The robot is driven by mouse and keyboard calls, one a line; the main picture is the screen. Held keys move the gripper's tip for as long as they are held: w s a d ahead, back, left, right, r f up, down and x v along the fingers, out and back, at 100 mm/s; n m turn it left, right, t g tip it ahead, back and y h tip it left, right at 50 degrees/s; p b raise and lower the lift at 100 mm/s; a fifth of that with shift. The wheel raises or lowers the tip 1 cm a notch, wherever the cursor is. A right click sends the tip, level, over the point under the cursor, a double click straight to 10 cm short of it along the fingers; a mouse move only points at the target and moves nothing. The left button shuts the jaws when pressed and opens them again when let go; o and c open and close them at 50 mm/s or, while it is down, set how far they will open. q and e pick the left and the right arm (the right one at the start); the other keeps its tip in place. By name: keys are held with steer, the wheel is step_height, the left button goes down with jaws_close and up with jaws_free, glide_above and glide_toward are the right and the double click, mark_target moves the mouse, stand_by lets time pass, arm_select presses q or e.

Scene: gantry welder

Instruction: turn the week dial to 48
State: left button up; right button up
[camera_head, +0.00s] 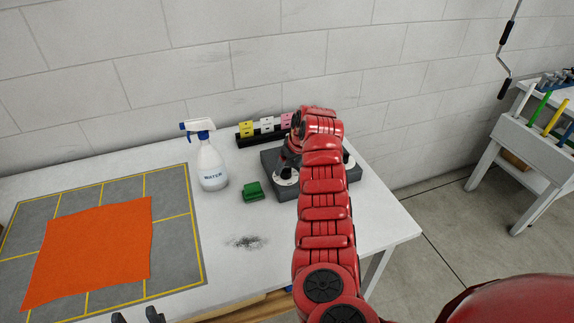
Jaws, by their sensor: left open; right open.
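A dark grey block (318,196) with round white dials sits at the right end of the white table. One dial (286,178) shows at its left and another (349,161) at its right. Their numbers are too small to read, so I cannot tell which is the week dial. My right arm crosses over the block and hides its middle. My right gripper (286,160) is open at the left dial; its fingers are mostly hidden, and I cannot tell whether they touch it. My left gripper (137,317) is open and empty at the bottom edge, in front of the table.
An orange cloth (92,250) lies on a grey mat (180,235). A dark smudge (245,242) marks the bare table front.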

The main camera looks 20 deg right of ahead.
mark_target(286, 172)
steer(key=shift+x, duration=1.35)
jaws_close()
